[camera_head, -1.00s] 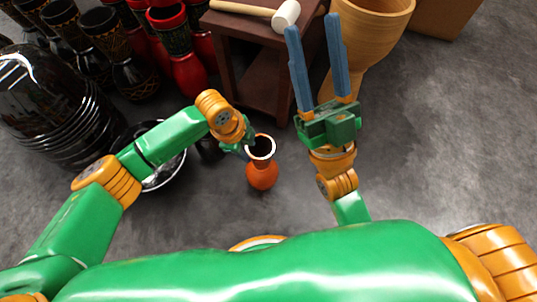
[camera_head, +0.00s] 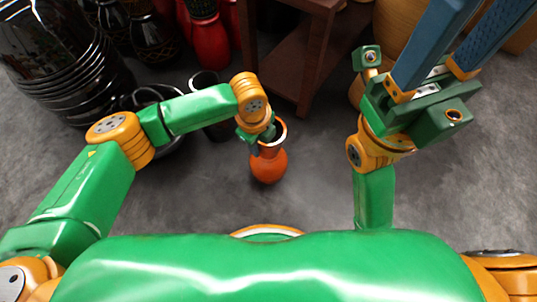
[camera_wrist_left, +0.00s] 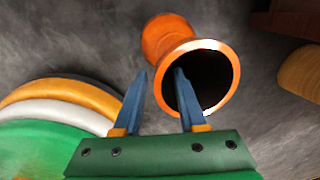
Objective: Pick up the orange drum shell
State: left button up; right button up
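The orange drum shell (camera_head: 268,166) stands upright on the grey floor, its hollow mouth with a pale rim facing up. My left gripper (camera_head: 262,142) is at the drum's rim; its fingers are mostly hidden in the head view. In the left wrist view, the left gripper (camera_wrist_left: 160,74) is open. One blue finger reaches over the dark mouth of the drum shell (camera_wrist_left: 166,36), and the other is outside beside the wall. I cannot tell whether either finger touches it. My right gripper (camera_head: 470,30) is raised at the upper right, open and empty.
A dark wooden table (camera_head: 300,60) stands behind the drum, with a large wooden goblet shell (camera_head: 396,28) to its right. Black stacked shells (camera_head: 60,55) and a dark cup-like object (camera_head: 208,88) are at the left. The floor right of the drum is clear.

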pick_arm(q)
grip_shut()
dwell(1.2)
